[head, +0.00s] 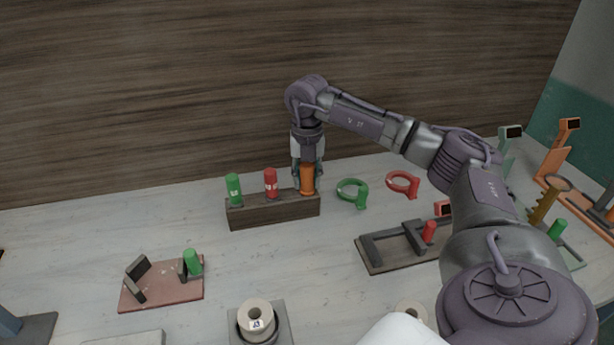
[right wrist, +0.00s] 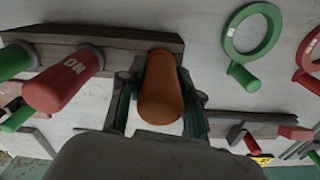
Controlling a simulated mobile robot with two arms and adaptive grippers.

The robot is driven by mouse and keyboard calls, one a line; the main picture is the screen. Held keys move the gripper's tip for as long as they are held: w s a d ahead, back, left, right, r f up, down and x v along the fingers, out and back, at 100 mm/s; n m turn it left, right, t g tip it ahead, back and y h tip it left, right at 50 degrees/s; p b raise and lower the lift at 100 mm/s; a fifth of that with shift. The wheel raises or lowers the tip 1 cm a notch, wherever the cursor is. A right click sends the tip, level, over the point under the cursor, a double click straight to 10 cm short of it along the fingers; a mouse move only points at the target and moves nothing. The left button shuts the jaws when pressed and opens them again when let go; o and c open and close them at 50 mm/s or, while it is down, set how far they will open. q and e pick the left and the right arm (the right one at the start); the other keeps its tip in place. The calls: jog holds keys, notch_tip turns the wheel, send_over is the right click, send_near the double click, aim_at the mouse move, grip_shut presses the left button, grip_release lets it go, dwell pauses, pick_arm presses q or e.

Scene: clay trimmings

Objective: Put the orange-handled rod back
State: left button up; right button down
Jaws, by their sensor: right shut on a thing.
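The orange-handled rod (head: 307,180) stands upright at the right end of a dark wooden rack (head: 270,210). Its handle also shows in the right wrist view (right wrist: 160,95), between the fingers. My right gripper (head: 308,172) points down from above and is shut on the orange handle. The rod's lower part is hidden in or behind the rack, so I cannot tell how deep it sits. A green-handled rod (head: 234,189) and a red-handled rod (head: 270,182) stand in the same rack to the left. My left gripper is not in view.
Green (head: 352,192) and red (head: 403,184) rings with handles lie right of the rack. A dark fixture (head: 385,255) with a red handle is nearer. A reddish board (head: 165,290) and a spool (head: 256,318) are in front. Bare table lies before the rack.

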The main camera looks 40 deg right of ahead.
jog(key=c, duration=0.8)
grip_release()
notch_tip(320, 180, up, 13)
jog(key=shift+f, duration=0.1)
jog(key=shift+f, duration=0.1)
